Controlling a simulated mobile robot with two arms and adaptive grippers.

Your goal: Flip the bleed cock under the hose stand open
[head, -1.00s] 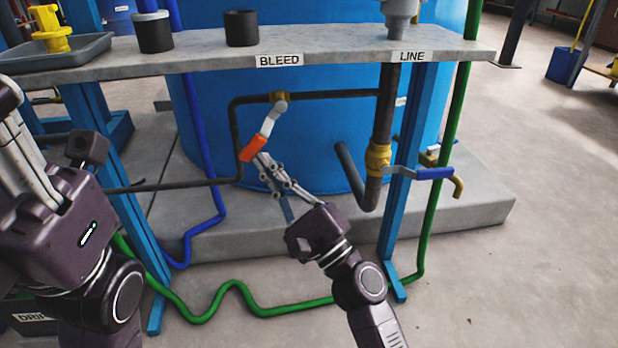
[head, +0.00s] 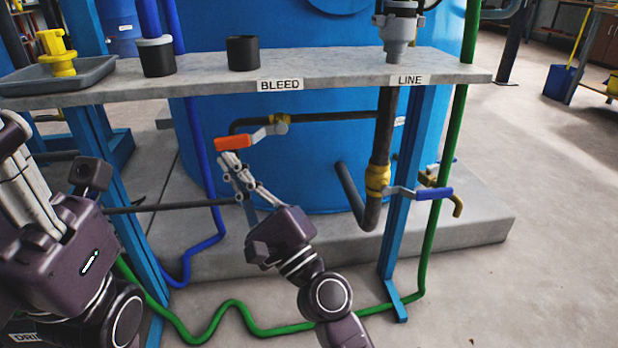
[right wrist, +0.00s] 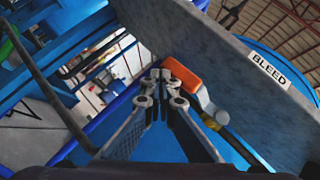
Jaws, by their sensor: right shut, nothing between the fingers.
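The bleed cock is a brass valve (head: 281,119) on a dark pipe under the shelf, below the BLEED label. Its grey lever ends in an orange grip (head: 233,143) and points left, tilted slightly down, nearly along the pipe. My right gripper (head: 229,157) is shut and empty, its fingertips just under the orange grip, apparently touching it. In the right wrist view the orange grip (right wrist: 182,74) is right beside the fingertips (right wrist: 160,76). My left gripper (head: 14,135) is at the left edge, partly cut off, away from the cock.
A concrete shelf (head: 330,73) overhangs the cock, carrying a grey tray (head: 95,73) and dark cups. A blue-handled valve (head: 434,193) is on the LINE side. Blue posts (head: 402,230), a blue hose (head: 203,150) and a green hose (head: 235,305) surround the arm.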

